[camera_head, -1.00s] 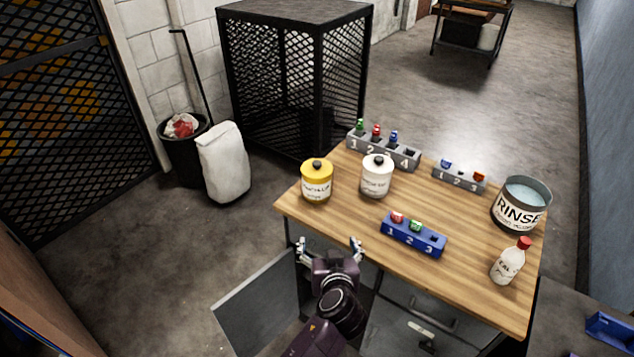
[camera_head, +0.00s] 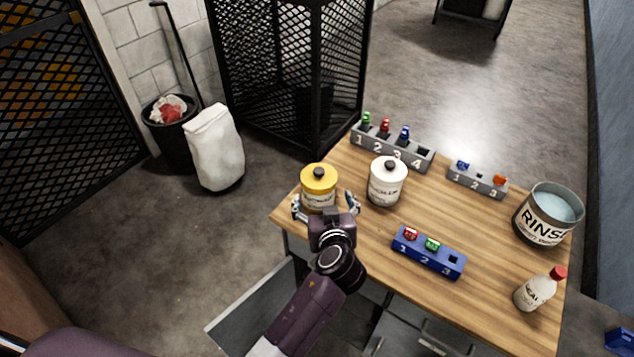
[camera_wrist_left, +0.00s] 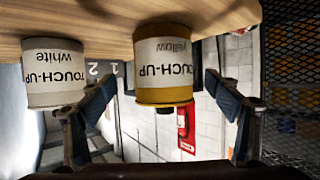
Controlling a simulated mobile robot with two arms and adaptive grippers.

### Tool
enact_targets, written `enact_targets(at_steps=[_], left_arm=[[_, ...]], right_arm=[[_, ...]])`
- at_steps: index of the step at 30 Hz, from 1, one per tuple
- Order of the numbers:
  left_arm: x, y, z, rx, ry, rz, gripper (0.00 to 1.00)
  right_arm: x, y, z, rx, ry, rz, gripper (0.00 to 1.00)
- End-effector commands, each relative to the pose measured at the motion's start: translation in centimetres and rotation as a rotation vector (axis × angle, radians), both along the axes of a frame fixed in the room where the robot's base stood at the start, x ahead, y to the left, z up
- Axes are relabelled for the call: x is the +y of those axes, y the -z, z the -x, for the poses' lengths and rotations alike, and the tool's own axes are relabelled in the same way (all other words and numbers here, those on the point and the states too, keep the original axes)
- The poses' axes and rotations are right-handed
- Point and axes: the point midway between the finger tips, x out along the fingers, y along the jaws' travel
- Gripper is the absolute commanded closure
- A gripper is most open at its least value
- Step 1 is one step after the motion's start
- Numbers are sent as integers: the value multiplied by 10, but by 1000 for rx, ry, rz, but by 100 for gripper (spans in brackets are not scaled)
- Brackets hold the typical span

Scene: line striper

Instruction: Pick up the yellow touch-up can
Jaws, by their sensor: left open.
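The yellow touch-up can (camera_head: 319,182) stands upright at the table's left corner, with a yellow lid and a dark knob. My left gripper (camera_head: 325,205) is open, with one finger on each side of the can's near part in the head view. In the left wrist view, which is upside down, the can (camera_wrist_left: 164,62) reads "TOUCH-UP yellow" and sits between the two open fingers (camera_wrist_left: 160,110). I cannot tell whether the fingers touch it. The white touch-up can (camera_head: 387,181) stands just right of it and shows in the wrist view (camera_wrist_left: 55,75). My right gripper is not seen.
On the wooden table (camera_head: 480,215) stand a blue numbered block (camera_head: 428,252), a grey four-slot block (camera_head: 392,147), a smaller grey block (camera_head: 477,181), a rinse pot (camera_head: 547,215) and a red-capped bottle (camera_head: 538,289). A mesh cage (camera_head: 290,75) stands behind.

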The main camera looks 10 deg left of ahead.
Motion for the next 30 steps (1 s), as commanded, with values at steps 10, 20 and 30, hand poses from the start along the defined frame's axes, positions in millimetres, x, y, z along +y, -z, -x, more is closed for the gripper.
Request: enact_targets(at_steps=[10,20,30], left_arm=[[19,18,-38,-1,0,-4,18],[27,28,-60,1,0,1,18],[27,27,-60,1,0,1,40]], right_arm=[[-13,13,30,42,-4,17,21],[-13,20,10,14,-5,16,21],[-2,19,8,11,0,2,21]])
